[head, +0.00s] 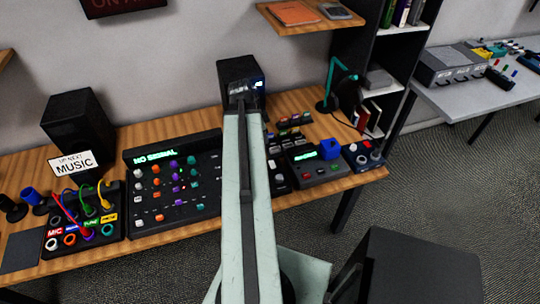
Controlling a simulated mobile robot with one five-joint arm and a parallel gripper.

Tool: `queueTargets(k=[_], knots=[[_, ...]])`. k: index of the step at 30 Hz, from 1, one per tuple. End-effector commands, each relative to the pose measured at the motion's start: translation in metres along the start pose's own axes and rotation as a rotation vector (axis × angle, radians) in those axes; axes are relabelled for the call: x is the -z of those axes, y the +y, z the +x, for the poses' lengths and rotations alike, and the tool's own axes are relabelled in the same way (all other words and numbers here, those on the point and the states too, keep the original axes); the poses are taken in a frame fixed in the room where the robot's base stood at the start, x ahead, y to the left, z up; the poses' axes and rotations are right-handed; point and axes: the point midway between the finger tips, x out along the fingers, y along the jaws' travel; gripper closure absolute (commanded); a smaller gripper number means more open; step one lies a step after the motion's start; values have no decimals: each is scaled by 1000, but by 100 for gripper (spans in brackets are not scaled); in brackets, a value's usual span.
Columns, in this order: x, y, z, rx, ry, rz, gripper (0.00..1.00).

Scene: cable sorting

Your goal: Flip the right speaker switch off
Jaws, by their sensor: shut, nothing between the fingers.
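The right speaker (228,70) is a black box standing at the back of the wooden desk. My pale green arm reaches straight out over the desk to it. My gripper (242,88) is shut and empty, in front of the speaker's front face. I cannot tell whether it touches the speaker. A small bluish-white light (258,85) shows just right of the gripper. The speaker's switch cannot be made out; the gripper and arm cover much of the front. The left speaker (78,122) is a similar black box further left.
A mixer (172,187) lies left of my arm, and a patch box (84,220) with coloured cables lies further left. A MUSIC sign (73,164) stands behind it. Right of my arm are a control unit (316,171) and a teal lamp (331,90). A shelf (310,22) hangs above.

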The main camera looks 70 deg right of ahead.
Motion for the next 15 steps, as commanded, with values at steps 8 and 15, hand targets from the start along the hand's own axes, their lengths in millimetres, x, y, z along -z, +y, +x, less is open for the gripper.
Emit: queueTargets(k=[8, 15], knots=[[-2, 0, 27, 0, -1, -2, 100], [-4, 0, 78, -1, -1, -1, 100]])
